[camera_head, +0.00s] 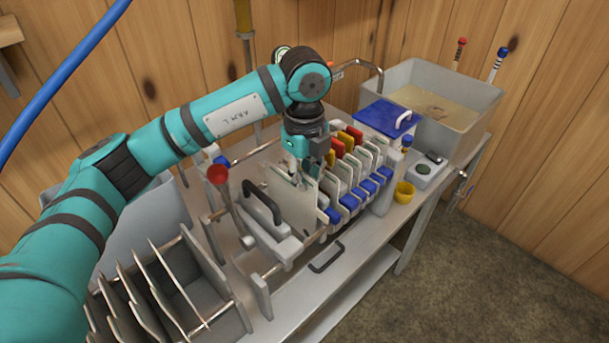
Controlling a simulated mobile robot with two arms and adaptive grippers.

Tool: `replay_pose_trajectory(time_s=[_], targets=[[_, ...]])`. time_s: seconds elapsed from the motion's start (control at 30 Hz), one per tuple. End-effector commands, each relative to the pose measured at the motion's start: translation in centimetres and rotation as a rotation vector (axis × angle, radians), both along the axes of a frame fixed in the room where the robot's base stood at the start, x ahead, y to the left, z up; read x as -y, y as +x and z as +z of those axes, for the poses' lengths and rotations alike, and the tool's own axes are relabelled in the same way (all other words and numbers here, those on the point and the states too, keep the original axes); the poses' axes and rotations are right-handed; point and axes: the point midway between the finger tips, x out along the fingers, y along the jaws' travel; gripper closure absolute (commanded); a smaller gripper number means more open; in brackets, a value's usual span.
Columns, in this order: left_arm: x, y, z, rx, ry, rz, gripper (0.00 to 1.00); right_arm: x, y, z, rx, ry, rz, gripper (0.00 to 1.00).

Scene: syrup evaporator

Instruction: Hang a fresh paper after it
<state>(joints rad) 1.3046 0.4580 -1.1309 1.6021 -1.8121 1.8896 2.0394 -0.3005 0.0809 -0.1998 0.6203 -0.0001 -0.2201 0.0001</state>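My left gripper (299,176) points down over the filter press, at the upper edge of a pale flat sheet (296,207). The sheet stands upright between the grey end block with a black handle (262,203) and the row of plates. Its fingers overlap the sheet's top edge; whether they grip it or only touch it is too small to tell. The press plates (350,175) stand in a row with red, yellow and blue tabs. A slotted rack (197,305) at lower left has several upright thin panels. My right gripper is out of view.
A red-knobbed lever (218,174) rises left of the end block. A blue-lidded box (388,117), a yellow cup (404,191) and a small grey device (425,170) are at the right. A steel basin (477,93) holds tan liquid. Floor at lower right is clear.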

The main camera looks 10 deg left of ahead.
Motion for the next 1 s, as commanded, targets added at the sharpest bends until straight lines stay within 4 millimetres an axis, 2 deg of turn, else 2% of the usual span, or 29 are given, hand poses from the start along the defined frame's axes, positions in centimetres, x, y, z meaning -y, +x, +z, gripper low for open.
replay_pose_trajectory(time_s=[0.5, 0.77, 1.0], targets=[[0.0, 0.0, -3.0, 0.000, 0.001, 0.000, 1.00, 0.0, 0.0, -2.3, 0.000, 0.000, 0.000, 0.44], [0.0, 0.0, -3.0, -0.001, 0.001, 0.000, 1.00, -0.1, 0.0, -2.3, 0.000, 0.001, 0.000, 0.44], [0.0, 0.0, -3.0, -0.001, 0.001, 0.000, 0.68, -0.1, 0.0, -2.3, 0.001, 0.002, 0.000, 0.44]])
